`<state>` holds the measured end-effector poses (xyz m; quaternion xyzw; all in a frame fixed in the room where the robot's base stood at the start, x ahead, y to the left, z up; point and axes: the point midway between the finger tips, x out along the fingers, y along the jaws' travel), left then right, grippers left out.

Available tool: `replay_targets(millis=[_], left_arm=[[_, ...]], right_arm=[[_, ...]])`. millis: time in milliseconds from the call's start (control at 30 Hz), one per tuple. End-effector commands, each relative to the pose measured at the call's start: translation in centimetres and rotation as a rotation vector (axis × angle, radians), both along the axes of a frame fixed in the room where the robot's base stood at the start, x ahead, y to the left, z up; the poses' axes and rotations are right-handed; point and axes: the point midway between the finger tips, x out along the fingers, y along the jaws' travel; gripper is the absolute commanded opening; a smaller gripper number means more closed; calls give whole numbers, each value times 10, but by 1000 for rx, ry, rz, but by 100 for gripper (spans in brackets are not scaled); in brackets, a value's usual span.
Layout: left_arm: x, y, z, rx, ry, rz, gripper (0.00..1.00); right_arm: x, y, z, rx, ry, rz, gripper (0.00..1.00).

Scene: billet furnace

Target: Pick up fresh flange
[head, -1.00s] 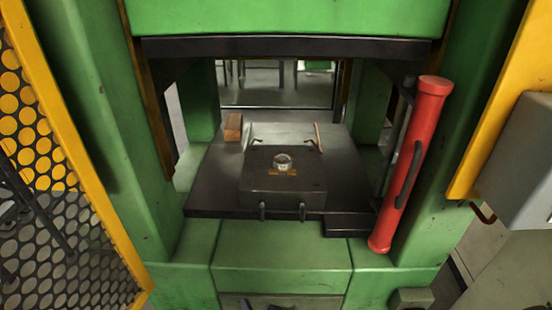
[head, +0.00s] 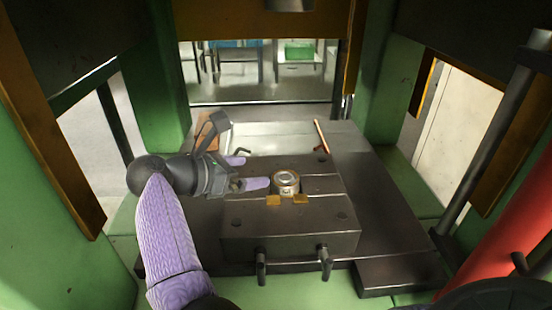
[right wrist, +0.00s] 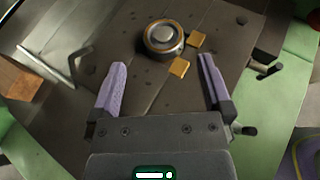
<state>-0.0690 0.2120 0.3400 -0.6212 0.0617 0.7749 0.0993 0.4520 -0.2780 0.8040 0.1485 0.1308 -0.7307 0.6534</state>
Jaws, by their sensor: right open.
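A round metal flange (head: 286,182) with a raised centre sits on the dark die block (head: 290,243), beside two small brass-coloured tabs (head: 287,199). In the right wrist view the flange (right wrist: 164,38) shows a coppery rim and lies just beyond the fingertips, roughly midway between them. My right gripper (head: 252,172) is open and empty, with lilac fingers pointing at the flange from the left. In the right wrist view its fingers (right wrist: 162,62) are spread wider than the flange, and I see no contact. My left gripper is not in view.
The block rests on a dark press bed (head: 390,215) between green press columns (head: 155,95). A red cylinder (head: 505,235) stands at the right. A brick-like block (head: 205,132) is behind my gripper. Two handles (head: 293,262) jut from the block's front.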

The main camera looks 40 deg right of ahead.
Motion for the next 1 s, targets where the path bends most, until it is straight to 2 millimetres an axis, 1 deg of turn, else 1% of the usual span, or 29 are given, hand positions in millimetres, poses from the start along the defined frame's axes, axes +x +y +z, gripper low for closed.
replay_targets(millis=[33,100,200,300,367,433,533,700,733,767,800,967,1000], left_arm=[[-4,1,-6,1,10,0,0],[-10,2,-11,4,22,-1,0],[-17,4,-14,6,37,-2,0],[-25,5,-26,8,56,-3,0],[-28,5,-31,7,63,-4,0],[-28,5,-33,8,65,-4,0],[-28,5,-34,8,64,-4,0],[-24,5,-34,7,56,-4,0],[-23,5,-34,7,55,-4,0],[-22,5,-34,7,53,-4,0],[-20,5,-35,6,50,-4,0],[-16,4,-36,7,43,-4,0],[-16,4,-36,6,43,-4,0]], right_arm=[[-1,-9,-9,1,2,-5,100],[-2,-22,-16,0,3,-3,100],[-3,-35,-21,-2,4,-2,100],[-4,-51,-35,-2,8,-2,100],[-5,-63,-41,-6,9,-3,100],[-6,-74,-43,-5,8,-1,100],[-7,-81,-43,-4,6,1,100],[-7,-82,-41,-5,4,2,100],[-7,-82,-41,-5,4,2,98],[-7,-82,-41,-5,5,3,92],[-7,-82,-41,-5,5,3,83],[-7,-81,-41,-4,5,2,49],[-7,-81,-41,-4,5,2,41]])
